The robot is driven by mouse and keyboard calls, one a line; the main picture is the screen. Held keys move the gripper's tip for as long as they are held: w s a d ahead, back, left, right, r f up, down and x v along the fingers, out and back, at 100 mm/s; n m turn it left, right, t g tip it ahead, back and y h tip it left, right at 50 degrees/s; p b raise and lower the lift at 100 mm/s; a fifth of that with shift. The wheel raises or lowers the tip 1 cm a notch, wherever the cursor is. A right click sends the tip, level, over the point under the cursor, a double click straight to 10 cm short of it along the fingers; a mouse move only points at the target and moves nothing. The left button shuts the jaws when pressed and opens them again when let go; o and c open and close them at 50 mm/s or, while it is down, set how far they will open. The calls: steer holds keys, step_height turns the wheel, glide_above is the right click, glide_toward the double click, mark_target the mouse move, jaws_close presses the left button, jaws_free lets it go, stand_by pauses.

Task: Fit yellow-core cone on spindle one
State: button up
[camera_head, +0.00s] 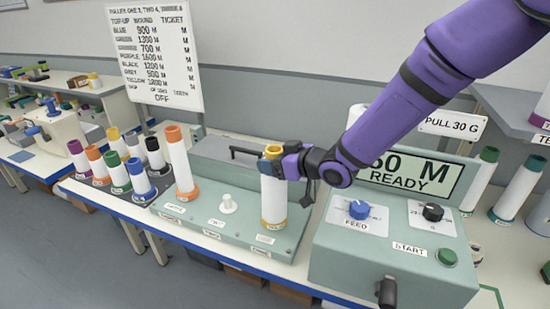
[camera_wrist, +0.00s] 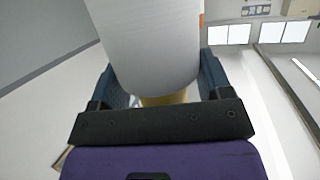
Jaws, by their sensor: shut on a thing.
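The yellow-core cone (camera_head: 273,200), white thread with a yellow top and a yellow band at its foot, stands upright at the right end of the grey-green spindle base (camera_head: 210,228). My gripper (camera_head: 275,162) is shut on its upper part from the right. In the wrist view the cone's white side (camera_wrist: 150,45) fills the gap between the fingers, with some yellow (camera_wrist: 165,98) below. Whether its foot sits on a spindle or just above one is hidden. An orange-core cone (camera_head: 179,165) stands at the base's left end.
Several cones with coloured cores stand in a dark rack (camera_head: 122,183) at the left. A black bar handle (camera_head: 247,152) is behind the base. The grey-green machine (camera_head: 385,255) with knobs and a display stands close at the right. A sign board (camera_head: 155,57) rises behind.

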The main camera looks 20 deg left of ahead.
steer(key=shift+f, duration=0.1)
steer(key=o, duration=0.8)
steer(key=shift+o, duration=0.2)
steer(key=v, duration=1)
steer(key=shift+d, duration=0.35)
